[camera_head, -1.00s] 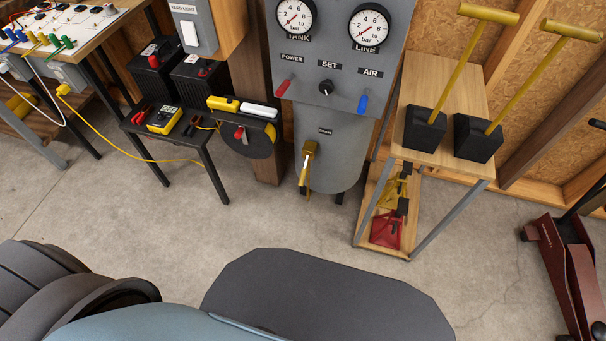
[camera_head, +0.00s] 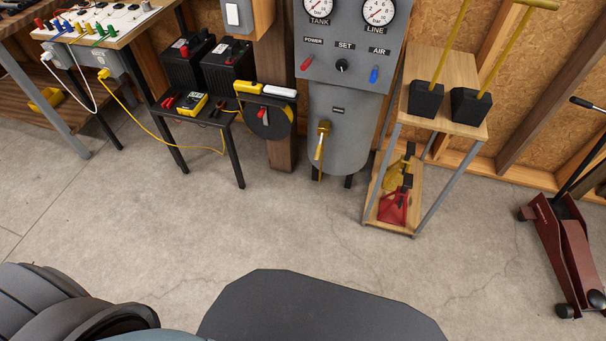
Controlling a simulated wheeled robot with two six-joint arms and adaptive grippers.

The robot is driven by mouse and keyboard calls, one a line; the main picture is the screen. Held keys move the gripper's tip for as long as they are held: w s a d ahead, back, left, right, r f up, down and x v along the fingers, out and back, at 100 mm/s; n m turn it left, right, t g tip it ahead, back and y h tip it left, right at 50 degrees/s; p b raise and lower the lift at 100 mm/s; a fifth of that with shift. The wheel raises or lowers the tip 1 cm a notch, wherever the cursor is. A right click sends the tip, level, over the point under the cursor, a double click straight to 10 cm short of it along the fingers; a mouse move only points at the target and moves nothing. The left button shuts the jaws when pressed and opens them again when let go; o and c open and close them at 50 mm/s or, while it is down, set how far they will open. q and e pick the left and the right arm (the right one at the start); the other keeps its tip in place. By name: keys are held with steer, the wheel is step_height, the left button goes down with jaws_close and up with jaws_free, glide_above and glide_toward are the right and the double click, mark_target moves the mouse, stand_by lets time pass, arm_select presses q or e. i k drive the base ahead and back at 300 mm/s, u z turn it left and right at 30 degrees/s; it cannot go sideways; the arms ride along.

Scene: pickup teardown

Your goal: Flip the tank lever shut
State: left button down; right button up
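The grey compressor tank (camera_head: 341,118) stands against the back wall under a panel with TANK and LINE gauges. A yellow tank lever (camera_head: 320,145) sits on the tank's front, pointing down with a slight slant. The panel carries a red POWER switch (camera_head: 306,63), a black SET knob (camera_head: 341,65) and a blue AIR switch (camera_head: 374,75). Neither of my grippers shows in the view, and nothing touches the lever.
A red floor jack (camera_head: 563,255) is far right. Open concrete floor lies in front.

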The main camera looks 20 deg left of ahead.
mark_target(318, 148)
steer(key=k, duration=0.55)
steer(key=u, duration=0.75)
steer(key=i, duration=1.85)
steer(key=z, duration=0.8)
steer(key=i, duration=0.35)
steer(key=z, duration=0.4)
